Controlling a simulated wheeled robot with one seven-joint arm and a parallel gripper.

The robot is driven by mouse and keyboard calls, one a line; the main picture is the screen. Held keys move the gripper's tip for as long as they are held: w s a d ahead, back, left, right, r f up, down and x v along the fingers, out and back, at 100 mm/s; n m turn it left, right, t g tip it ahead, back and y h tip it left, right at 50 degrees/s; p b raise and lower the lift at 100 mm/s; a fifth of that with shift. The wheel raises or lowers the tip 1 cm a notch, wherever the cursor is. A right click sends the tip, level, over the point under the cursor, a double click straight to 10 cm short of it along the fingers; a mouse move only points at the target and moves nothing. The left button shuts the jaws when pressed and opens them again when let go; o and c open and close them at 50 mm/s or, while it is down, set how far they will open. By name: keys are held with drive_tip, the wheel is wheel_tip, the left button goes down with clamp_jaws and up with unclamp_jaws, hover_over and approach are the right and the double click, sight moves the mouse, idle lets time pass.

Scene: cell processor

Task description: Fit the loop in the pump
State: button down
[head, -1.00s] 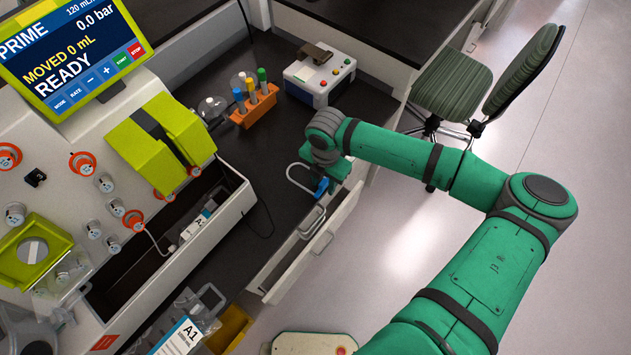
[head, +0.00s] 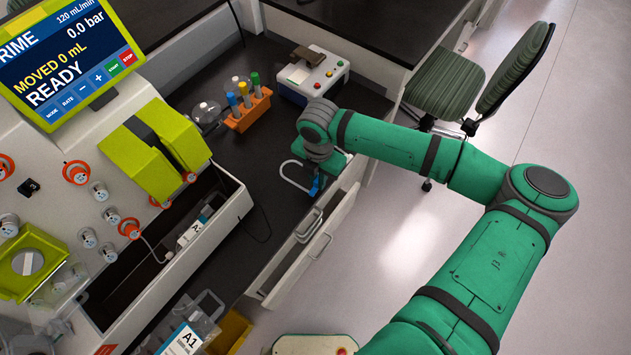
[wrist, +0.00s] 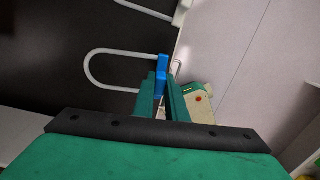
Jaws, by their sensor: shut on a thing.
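The loop is a pale U-shaped tube (wrist: 100,53) with a blue block at its ends. My gripper (wrist: 167,92) is shut on the blue block (wrist: 162,68), and the tube's bend points left in the wrist view. In the head view the loop (head: 283,171) is held near the bench's front edge, over the open drawer's far end; my gripper (head: 319,180) is partly hidden there by my arm. The pump (head: 60,170) stands at left, with a lime-green hinged block (head: 140,160) and a lit screen (head: 70,60) reading READY. Whether the green block is open I cannot tell.
An open drawer (head: 285,275) at the bench front holds another pale loop (head: 308,226). An orange rack (head: 248,112) of tubes and a white-blue box (head: 318,75) stand behind. A bag labelled A1 (head: 180,340) is at lower left. Dark bench between pump and gripper is mostly clear.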

drive_tip(key=s+a+r, duration=0.2)
drive_tip(key=s+r, duration=0.8)
drive_tip(key=s, duration=0.4)
drive_tip(key=shift+a, duration=0.25)
drive_tip(key=shift+w, duration=0.1)
